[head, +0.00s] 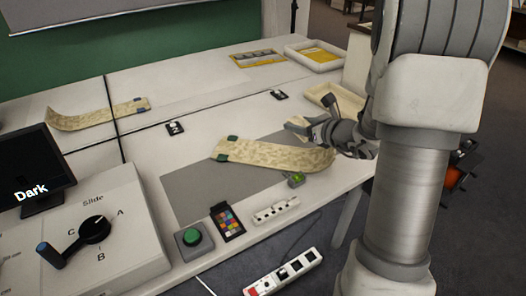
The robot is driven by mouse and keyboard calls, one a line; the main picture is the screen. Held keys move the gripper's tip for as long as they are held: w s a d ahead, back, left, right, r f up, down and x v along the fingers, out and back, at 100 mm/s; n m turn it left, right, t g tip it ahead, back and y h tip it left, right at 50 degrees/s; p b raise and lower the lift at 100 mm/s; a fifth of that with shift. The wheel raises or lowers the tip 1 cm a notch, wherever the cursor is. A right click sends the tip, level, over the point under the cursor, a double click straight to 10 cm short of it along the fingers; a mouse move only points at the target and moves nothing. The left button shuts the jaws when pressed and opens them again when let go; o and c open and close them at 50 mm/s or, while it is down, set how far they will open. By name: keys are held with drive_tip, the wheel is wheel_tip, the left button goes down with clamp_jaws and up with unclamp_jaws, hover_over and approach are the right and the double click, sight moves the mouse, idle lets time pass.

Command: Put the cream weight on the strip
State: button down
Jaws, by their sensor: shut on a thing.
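The strip (272,155) is a long, mottled beige band lying across the grey mat on the table. Its left end is flat under two dark green weights (222,157), and its right end looks curled up. My gripper (308,128) is at the end of the arm, above and behind the right half of the strip. It is shut on a small pale block, which looks like the cream weight (295,123). The block appears apart from the strip, though its exact height is hard to tell. The fingertips are small and partly hidden by the block.
A small green-topped object (297,180) sits by the strip's near right edge. A colour chart (228,221), a green button (193,237) and a white block with holes (276,210) line the front. Another strip (90,115) lies back left. Trays (316,55) stand at the back.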

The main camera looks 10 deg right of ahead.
drive_tip(key=b, duration=0.3)
hover_over(266, 152)
wheel_tip(266, 152, down, 6)
drive_tip(key=shift+r, duration=0.1)
drive_tip(key=shift+f+b, duration=0.75)
drive_tip(key=shift+f, duration=1.2)
drive_tip(key=shift+f, duration=0.15)
drive_tip(key=shift+c, duration=0.6)
unclamp_jaws()
